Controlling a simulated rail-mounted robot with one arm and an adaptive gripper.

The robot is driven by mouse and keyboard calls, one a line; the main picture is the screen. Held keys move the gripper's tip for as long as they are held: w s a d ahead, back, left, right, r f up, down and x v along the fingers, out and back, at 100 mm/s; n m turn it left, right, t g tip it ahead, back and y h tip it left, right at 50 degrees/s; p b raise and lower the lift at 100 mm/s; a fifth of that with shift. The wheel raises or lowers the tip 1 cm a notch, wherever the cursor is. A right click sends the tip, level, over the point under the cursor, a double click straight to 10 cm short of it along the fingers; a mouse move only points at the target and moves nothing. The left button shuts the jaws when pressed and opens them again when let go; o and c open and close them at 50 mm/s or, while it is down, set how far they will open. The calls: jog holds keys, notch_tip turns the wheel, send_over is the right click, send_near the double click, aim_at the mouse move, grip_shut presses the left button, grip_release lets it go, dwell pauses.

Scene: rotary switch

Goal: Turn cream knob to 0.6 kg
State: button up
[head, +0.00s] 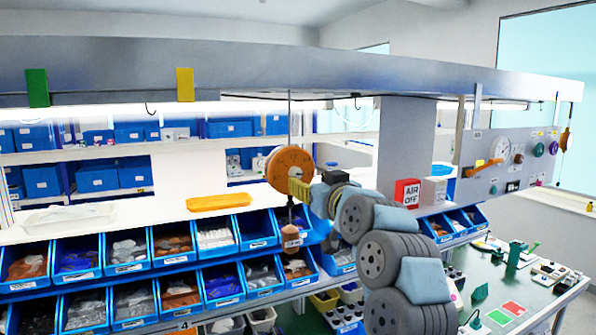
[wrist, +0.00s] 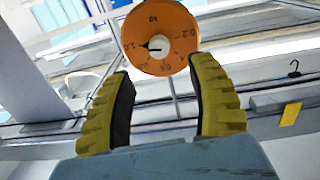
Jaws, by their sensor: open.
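An orange round dial (wrist: 160,22) is in the wrist view, with dark printed marks, among them "1.0" at left and "0.2" at upper right. At its middle sits a cream knob (wrist: 157,48) with a dark pointer toward the left, near the 1.0 mark. The dial also shows in the head view as an orange disc (head: 278,166) hanging from the rail, seen obliquely; its knob is not clear there. My gripper (wrist: 159,68) has two yellow, dark-padded fingers spread apart. The knob appears between them and beyond the tips, with nothing held. In the head view the gripper (head: 299,189) is beside the disc.
A brown labelled weight (head: 291,238) hangs below the dial. Blue bins (head: 217,240) of parts fill the racks below and left. A grey panel (head: 512,165) with several knobs and an orange handle is at right.

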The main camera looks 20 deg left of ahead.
aim_at(297, 175)
jog(key=p+x, duration=0.1)
jog(key=x, duration=0.2)
jog(key=shift+p+x, duration=0.45)
jog(key=shift+x, duration=1.85)
grip_shut()
